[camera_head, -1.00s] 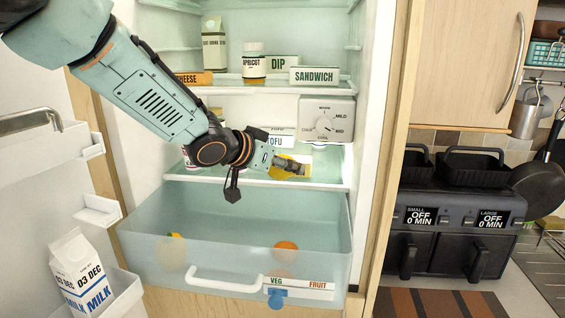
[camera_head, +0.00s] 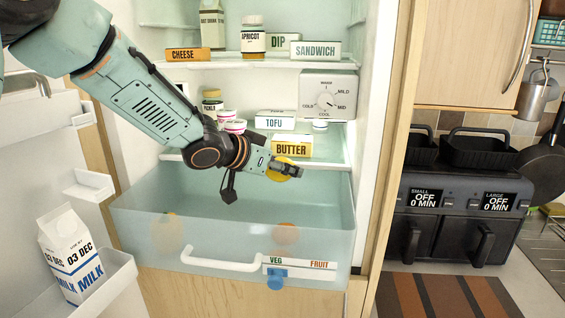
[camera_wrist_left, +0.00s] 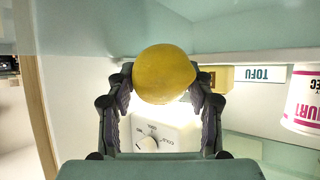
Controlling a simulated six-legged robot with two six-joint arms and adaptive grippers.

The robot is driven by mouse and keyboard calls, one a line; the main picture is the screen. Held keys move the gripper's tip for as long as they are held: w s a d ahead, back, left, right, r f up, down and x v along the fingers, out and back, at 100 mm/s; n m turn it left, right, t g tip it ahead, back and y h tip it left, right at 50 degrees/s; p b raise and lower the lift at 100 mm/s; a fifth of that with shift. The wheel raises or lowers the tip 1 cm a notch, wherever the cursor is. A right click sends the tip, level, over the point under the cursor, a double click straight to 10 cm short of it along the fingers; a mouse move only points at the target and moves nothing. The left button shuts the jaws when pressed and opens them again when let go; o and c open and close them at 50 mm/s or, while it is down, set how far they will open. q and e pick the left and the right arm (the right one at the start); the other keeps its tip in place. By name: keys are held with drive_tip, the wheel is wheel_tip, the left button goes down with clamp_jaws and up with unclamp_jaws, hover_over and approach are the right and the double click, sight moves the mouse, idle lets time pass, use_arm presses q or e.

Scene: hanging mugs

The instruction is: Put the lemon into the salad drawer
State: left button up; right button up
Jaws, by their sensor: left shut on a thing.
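My left gripper (camera_head: 293,170) is shut on the yellow lemon (camera_head: 277,174) and holds it above the drawer, just in front of the shelf with the butter. In the left wrist view the lemon (camera_wrist_left: 164,75) sits between both fingers. The salad drawer (camera_head: 150,235) is pulled out below, translucent, with a white handle and a label reading VEG and FRUIT. Two blurred orange or yellow round items show through its front, one at left (camera_head: 170,222) and one at right (camera_head: 286,233). My right gripper is not in view.
The shelf above the drawer holds a butter box (camera_head: 292,147), a tofu box (camera_head: 275,121) and pots. The open fridge door with a milk carton (camera_head: 70,255) is at left. A black double-drawer appliance (camera_head: 455,205) stands at right.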

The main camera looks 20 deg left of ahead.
use_arm(q)
drive_tip(key=shift+s+d+f+b, duration=0.2)
drive_tip(key=shift+f+b, duration=0.05)
drive_tip(key=shift+f, duration=0.2)
drive_tip(key=shift+s+d+f+b, duration=0.15)
drive_tip(key=shift+d+f+b, duration=0.1)
drive_tip(key=shift+f, duration=0.15)
drive_tip(key=f, duration=0.1)
drive_tip(key=f+b, duration=0.1)
drive_tip(key=a+f+b, duration=0.1)
drive_tip(key=f, duration=0.1)
drive_tip(key=shift+w+f, duration=0.1)
drive_tip(key=shift+w, duration=0.25)
drive_tip(key=shift+d, duration=0.1)
drive_tip(key=shift+s, duration=0.25)
drive_tip(key=o, duration=1)
drive_tip(key=shift+w, duration=0.2)
drive_tip(key=shift+o, duration=1.4)
drive_tip(key=shift+s+d, duration=0.1)
drive_tip(key=shift+d, duration=0.1)
drive_tip(key=shift+s+r, duration=0.2)
drive_tip(key=shift+r, duration=0.05)
drive_tip(key=shift+w+a, duration=0.1)
drive_tip(key=shift+a, duration=0.05)
